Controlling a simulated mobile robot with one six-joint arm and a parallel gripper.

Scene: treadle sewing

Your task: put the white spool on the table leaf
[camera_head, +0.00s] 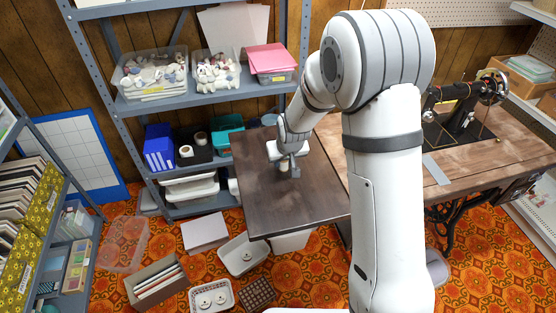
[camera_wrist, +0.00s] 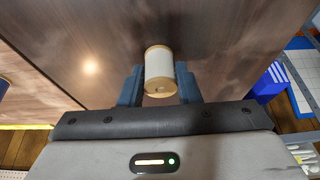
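The white spool (camera_wrist: 159,70), with tan wooden ends, sits between the two dark fingers of my gripper (camera_wrist: 159,86) in the wrist view. The fingers lie close against both its sides and appear shut on it. The brown wooden table leaf (camera_head: 256,190) is at the middle of the head view; its dark surface (camera_wrist: 90,40) fills much of the wrist view behind the spool. My gripper (camera_head: 287,168) is low over the leaf's far right part. I cannot tell whether the spool touches the leaf. The spool is hard to make out in the head view.
The sewing machine (camera_head: 455,115) stands on its wooden table at right. A grey shelf (camera_head: 190,100) with bins and a blue box (camera_head: 158,148) stands behind the leaf. White bins (camera_head: 243,255) and a cardboard box (camera_head: 157,283) are on the floor. The leaf's front left is clear.

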